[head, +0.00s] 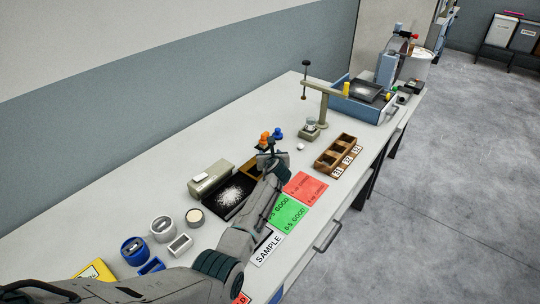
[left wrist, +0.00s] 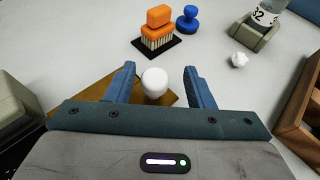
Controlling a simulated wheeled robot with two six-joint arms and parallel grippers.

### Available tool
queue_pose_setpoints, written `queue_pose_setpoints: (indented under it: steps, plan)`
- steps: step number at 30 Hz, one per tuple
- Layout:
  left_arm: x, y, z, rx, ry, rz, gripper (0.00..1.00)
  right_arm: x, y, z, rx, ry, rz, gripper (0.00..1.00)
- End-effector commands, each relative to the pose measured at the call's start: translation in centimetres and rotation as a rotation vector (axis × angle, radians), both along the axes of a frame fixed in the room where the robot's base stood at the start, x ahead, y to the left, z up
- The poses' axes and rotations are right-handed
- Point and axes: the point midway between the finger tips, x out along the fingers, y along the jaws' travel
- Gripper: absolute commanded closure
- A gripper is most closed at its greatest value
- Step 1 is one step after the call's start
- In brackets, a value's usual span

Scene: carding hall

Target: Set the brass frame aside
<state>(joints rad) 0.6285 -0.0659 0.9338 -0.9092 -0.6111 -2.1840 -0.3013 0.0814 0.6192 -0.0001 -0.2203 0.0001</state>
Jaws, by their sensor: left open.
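A flat, brass-coloured piece, which looks like the brass frame (head: 249,169), lies on the table beside a black tray with white flecks. In the left wrist view the brass frame (left wrist: 98,94) is partly hidden by my gripper. A white rounded knob (left wrist: 155,81) stands over it; I cannot tell whether the two are joined. My left gripper (head: 267,149) is above the frame. In the left wrist view my left gripper (left wrist: 158,72) is open, one finger on each side of the knob, with gaps visible. My right gripper is not in view.
An orange brush (left wrist: 157,28) on a black pad and a blue knobbed tool (left wrist: 187,19) stand just beyond. A small white tuft (head: 300,147) and a wooden compartment box (head: 337,155) are to the right. Red and green cards (head: 287,213) lie near the front edge. The back-left tabletop is clear.

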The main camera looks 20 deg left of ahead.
Motion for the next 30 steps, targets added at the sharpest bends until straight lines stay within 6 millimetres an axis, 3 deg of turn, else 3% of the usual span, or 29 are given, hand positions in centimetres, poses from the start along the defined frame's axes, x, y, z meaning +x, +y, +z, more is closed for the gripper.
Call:
queue_pose_setpoints:
  steps: [8, 21, 30]
  plan:
    - [-1.2, -0.6, 0.5, -0.002, 0.0, 0.001, 0.52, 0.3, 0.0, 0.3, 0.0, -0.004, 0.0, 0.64]
    - [-7.0, -3.5, 3.1, -0.002, 0.0, 0.0, 0.52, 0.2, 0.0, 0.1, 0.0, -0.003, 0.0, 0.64]
    - [-8.8, -4.4, 4.0, 0.0, 0.001, 0.0, 0.52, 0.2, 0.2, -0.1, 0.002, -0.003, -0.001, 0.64]
